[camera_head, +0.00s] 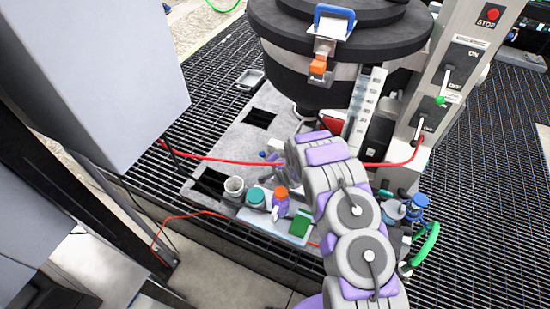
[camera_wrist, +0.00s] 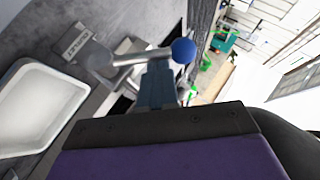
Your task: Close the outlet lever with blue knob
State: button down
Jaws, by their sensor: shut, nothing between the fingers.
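The blue knob (camera_wrist: 184,50) is a round ball at the end of a metal outlet lever (camera_wrist: 142,57) in the wrist view. The lever extends to the right from a grey pivot beside a plate marked OUTLET (camera_wrist: 76,41). My gripper (camera_wrist: 157,80) is shut and empty, its narrow blue-grey tip just below the lever, left of the knob. I cannot tell whether the tip touches the lever. In the head view a small blue knob (camera_head: 262,154) shows left of my purple and grey arm, which hides most of the outlet area.
A black tank (camera_head: 310,85) stands behind the arm. A red hose (camera_head: 215,161) crosses the grey platform. A white tray (camera_wrist: 38,108) lies left in the wrist view.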

jog(key=w+a+f+g+h+p, duration=0.1)
jog(key=w+a+f, duration=0.1)
jog(key=a, duration=0.3)
jog(key=shift+f+n+h+p, duration=0.3)
jog(key=shift+f, duration=0.6)
jog(key=shift+d, duration=0.1)
